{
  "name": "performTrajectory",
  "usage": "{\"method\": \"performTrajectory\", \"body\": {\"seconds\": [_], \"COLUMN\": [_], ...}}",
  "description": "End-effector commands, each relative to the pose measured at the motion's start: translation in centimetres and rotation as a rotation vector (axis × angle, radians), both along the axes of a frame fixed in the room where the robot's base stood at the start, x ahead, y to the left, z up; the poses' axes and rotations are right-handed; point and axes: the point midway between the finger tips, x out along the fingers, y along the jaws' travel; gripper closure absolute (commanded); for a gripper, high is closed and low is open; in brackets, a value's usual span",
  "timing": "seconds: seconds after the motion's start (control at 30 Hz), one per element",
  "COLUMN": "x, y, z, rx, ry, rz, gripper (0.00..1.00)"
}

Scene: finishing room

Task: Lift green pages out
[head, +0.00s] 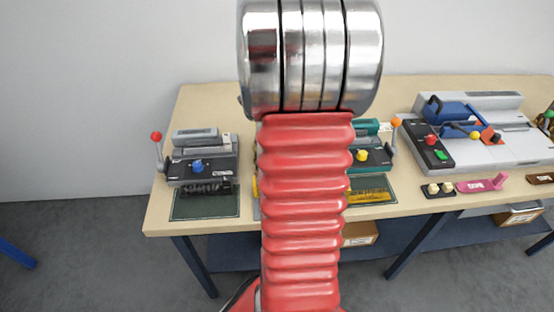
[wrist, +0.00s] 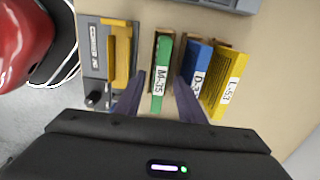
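The green pages (wrist: 161,88), a narrow block with a white label reading about "M-75", stand in a brown slot or holder in the wrist view. My gripper (wrist: 159,77) is open, with one dark finger on each side of the green block and a visible gap on both sides. The right finger lies between the green block and a blue block (wrist: 194,76). A yellow block (wrist: 228,82) labelled about "L-53" stands to the right of the blue one. In the head view my arm hides the gripper and the green pages.
A grey device with a yellow bar (wrist: 121,57) stands close left of the green block. In the head view, a dark machine (head: 203,165) stands left on the wooden table (head: 160,222), a teal one (head: 369,150) behind my arm, and a large grey machine (head: 485,140) right.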

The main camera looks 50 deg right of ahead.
Motion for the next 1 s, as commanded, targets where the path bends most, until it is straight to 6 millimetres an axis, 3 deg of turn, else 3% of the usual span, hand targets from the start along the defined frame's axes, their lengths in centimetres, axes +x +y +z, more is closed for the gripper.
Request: {"method": "performTrajectory", "body": {"seconds": [0.33,0.9,1.0], "x": [0.1,0.1,0.1], "y": [0.2,0.1,0.1], "z": [-4.2,-4.4,-4.4], "rx": [0.002,0.001,0.001], "ry": [0.002,0.001,0.001], "rz": [-0.001,-0.001,-0.001], "gripper": [0.64,0.64,0.7]}}
